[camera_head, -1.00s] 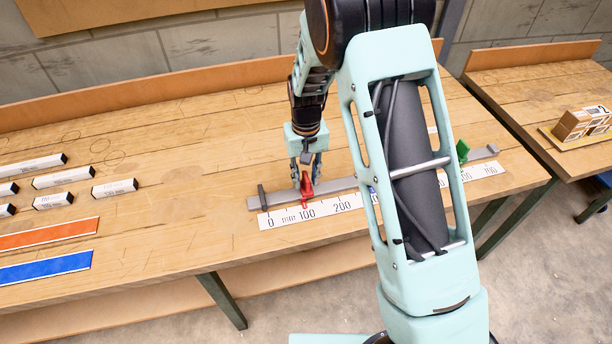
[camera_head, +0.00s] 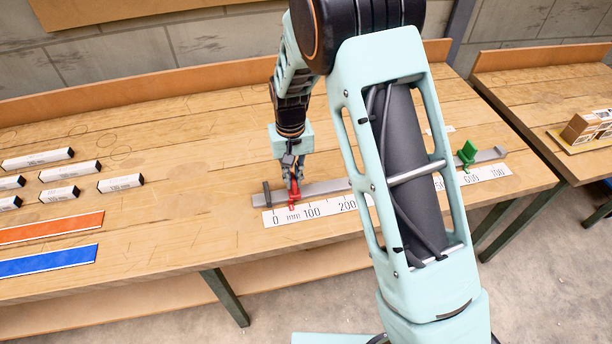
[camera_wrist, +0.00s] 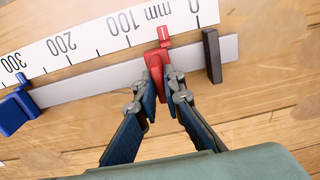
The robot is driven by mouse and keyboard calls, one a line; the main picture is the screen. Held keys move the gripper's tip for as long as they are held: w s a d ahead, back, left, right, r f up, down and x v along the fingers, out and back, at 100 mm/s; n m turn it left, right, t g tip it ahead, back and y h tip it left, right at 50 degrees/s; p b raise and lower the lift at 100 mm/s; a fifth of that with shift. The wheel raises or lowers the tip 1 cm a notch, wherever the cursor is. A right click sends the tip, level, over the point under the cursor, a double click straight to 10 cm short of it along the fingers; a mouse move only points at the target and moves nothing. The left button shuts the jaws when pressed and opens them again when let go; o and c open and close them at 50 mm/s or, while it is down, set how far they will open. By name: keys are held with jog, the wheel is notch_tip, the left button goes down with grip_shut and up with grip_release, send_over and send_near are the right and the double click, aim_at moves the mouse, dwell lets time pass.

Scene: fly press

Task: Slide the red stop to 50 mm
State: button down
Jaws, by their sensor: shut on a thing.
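The red stop (camera_head: 294,191) sits on the grey rail (camera_head: 325,187); it also shows in the wrist view (camera_wrist: 156,65). Its pointer reaches the white scale (camera_wrist: 85,42) about midway between 0 and 100, close to the "mm" mark. My gripper (camera_head: 292,178) is over the rail and shut on the red stop, with a finger on each side of its handle in the wrist view (camera_wrist: 162,88). The dark end block (camera_wrist: 212,55) stands on the rail near 0, apart from the stop.
A blue stop (camera_wrist: 17,108) sits on the rail near 300; my arm hides it in the head view. A green stop (camera_head: 467,154) is farther right. Several white blocks (camera_head: 68,172), an orange strip (camera_head: 50,228) and a blue strip (camera_head: 48,260) lie at left.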

aim_at(293, 178)
jog(key=c, duration=2)
grip_release()
jog(key=shift+c, duration=0.2)
jog(key=shift+r, duration=0.1)
notch_tip(293, 178, up, 12)
